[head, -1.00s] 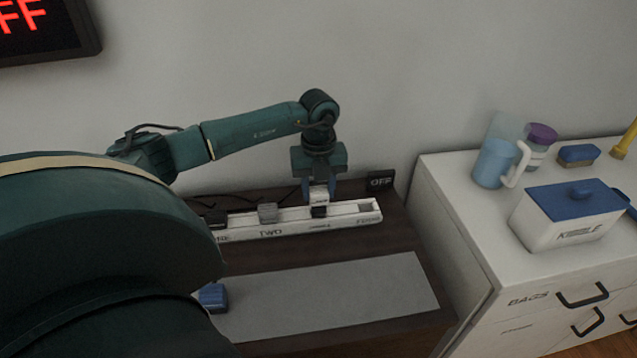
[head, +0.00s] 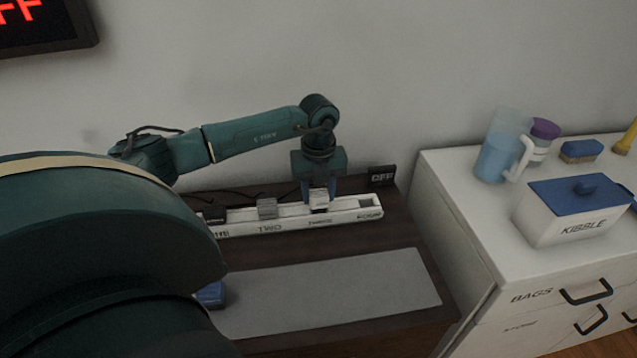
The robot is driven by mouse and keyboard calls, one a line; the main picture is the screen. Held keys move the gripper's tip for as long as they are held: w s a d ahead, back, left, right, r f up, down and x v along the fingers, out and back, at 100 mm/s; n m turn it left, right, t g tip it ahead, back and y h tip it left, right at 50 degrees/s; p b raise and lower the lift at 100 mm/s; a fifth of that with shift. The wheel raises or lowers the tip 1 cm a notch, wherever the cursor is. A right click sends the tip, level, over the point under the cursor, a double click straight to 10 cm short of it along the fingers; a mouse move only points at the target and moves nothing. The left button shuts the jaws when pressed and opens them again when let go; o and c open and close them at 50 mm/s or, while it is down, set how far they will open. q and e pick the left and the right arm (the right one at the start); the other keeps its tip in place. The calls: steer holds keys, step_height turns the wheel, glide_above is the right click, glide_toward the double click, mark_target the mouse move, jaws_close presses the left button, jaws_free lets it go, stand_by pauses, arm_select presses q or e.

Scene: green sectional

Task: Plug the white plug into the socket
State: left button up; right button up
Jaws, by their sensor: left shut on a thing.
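My left gripper (head: 319,196) points down over the white power strip (head: 345,214) and is shut on the white plug (head: 320,202). The plug is upright at the strip's third position from the left, and its lower end meets the strip's top. I cannot tell how deep it sits, and its prongs are hidden. A grey plug (head: 267,208) and a black plug (head: 215,215) sit in the strip to the left. The strip's right end shows an empty slot. My right gripper is not in view.
A small black "OFF" sign (head: 382,176) stands behind the strip. A grey mat (head: 330,292) lies in front, with a blue object (head: 210,295) at its left edge. A white cabinet (head: 450,215) stands right, bearing a kibble box (head: 570,222) and a blue pitcher (head: 494,160).

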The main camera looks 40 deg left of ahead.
mark_target(318, 193)
arm_select(q)
steer(key=shift+f+b, duration=0.3)
steer(key=shift+f, duration=0.3)
steer(key=o, duration=1.1)
steer(key=shift+c, duration=0.2)
step_height(318, 193, up, 13)
steer(key=shift+r, duration=0.15)
